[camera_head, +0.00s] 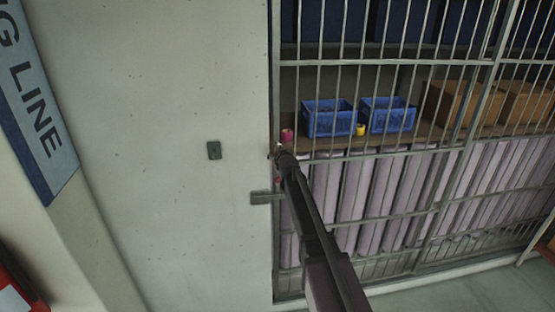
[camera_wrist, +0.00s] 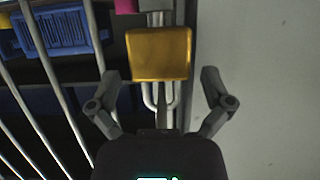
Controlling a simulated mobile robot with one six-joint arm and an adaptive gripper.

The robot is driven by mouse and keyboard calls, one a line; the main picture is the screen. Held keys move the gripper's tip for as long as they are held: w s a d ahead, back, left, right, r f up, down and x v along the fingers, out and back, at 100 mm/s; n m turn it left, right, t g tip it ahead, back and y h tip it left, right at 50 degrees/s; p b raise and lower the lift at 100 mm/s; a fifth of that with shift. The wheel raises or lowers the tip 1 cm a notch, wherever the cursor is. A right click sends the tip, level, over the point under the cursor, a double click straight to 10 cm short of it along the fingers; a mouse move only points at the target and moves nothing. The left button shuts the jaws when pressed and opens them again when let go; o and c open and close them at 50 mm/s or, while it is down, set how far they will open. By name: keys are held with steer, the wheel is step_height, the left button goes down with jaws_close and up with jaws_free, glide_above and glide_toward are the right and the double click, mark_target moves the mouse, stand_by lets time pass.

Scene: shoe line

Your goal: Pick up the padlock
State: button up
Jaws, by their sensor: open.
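The padlock (camera_wrist: 160,53) is a gold block in the wrist view, close in front of my gripper, with a metal shackle on its lower side. It appears to hang by the cage's edge bars. My gripper (camera_wrist: 161,76) is open, with one finger on each side of the padlock's lower part and a clear gap on both sides. In the head view my gripper (camera_head: 279,152) is at the cage's left edge, beside the wall. I cannot make out the padlock there; the arm's end covers that spot.
The barred cage (camera_head: 417,148) stands right of a pale wall (camera_head: 150,130). Behind its bars a shelf holds two blue crates (camera_head: 330,121), a pink roll (camera_head: 287,135), a yellow roll (camera_head: 361,129) and cardboard boxes (camera_head: 455,103). A latch plate (camera_head: 262,198) bridges wall and cage below my gripper.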

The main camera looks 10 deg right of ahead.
steer(key=shift+w+f, duration=0.1)
steer(key=shift+w, duration=0.15)
stand_by(0.3)
steer(key=c, duration=1.2)
steer(key=shift+r, duration=0.25)
steer(key=s+r+p, duration=0.1)
steer(key=s, duration=1.7)
